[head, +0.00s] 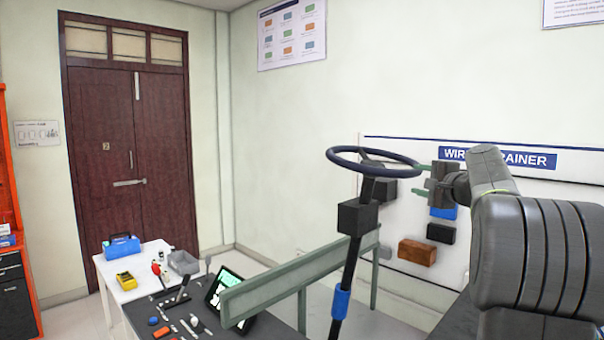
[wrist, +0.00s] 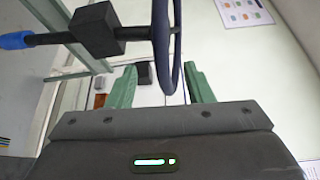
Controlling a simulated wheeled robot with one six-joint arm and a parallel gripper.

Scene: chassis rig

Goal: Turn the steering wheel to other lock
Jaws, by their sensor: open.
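The dark blue steering wheel (head: 372,161) sits on top of a black column (head: 350,262) with a black block (head: 357,217) and a blue sleeve below it. My gripper (head: 424,181) is at the right side of the wheel, its green fingers pointing left, apart from each other. In the wrist view the wheel (wrist: 163,40) appears edge-on, and its rim reaches into the gap between the two open fingers (wrist: 158,88). Whether either finger touches the rim cannot be told. The wheel's far side is partly hidden by its near rim in the wrist view.
A grey-green rail frame (head: 300,274) stands beside the column. A white wiring trainer board (head: 500,158) with several coloured blocks is behind my gripper. A dark bench (head: 180,312) with tools and a tablet, and a white table (head: 120,275), are at lower left.

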